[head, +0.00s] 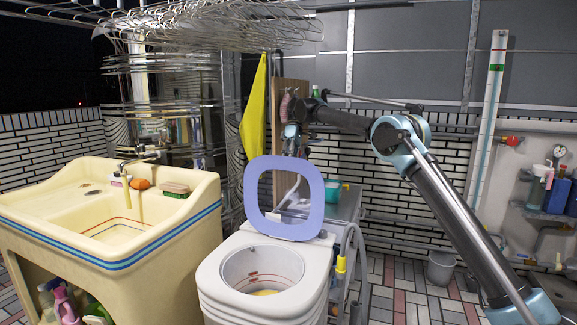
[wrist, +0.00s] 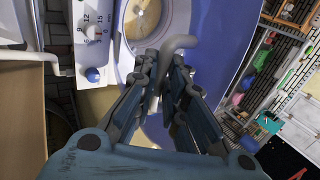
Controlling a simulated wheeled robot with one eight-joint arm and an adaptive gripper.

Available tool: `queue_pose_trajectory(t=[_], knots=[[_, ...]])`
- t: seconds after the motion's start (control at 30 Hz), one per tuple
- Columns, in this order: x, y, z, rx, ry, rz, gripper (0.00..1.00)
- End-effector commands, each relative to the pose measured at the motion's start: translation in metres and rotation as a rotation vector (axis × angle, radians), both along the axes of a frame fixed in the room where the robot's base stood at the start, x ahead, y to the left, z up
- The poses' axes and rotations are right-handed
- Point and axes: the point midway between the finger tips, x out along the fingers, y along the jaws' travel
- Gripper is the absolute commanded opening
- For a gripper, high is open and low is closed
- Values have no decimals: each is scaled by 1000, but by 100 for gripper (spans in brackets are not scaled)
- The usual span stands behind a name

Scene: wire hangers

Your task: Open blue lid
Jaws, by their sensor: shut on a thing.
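In the wrist view the lid (wrist: 222,32) spreads behind my fingers. My gripper (wrist: 164,64) is shut on a grey curved piece (wrist: 182,42) that sticks out between the fingertips. Whether this piece is joined to the lid I cannot tell. In the head view my arm reaches down behind the lid, whose upper rim hides the fingertips in part.
A cream sink (head: 190,245) with soap and a sponge stands left of the tub. Wire hangers (head: 200,30) hang above, and a yellow cloth (head: 254,110) hangs behind. A grey bucket (head: 441,267) stands on the tiled floor at right. A control panel (wrist: 92,35) shows at upper left in the wrist view.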

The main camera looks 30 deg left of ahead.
Motion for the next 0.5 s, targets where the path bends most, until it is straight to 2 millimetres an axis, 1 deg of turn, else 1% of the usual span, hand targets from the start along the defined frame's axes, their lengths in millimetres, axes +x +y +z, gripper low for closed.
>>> queue_pose_trajectory(t=[0.03, 0.2, 0.23, 0.27, 0.3, 0.43, 0.47, 0.5], knots=[[10, -2, -3, -1, -8, -12, 0], [14, -1, -7, 0, -5, -12, 0], [15, -1, -8, 1, -4, -12, 16], [16, -1, -8, 0, -3, -12, 22], [17, -1, -9, 0, -1, -12, 31], [13, 0, -8, 0, -3, -9, 31], [11, 0, -6, 0, -4, -9, 33], [9, 0, -5, 0, -7, -9, 31]])
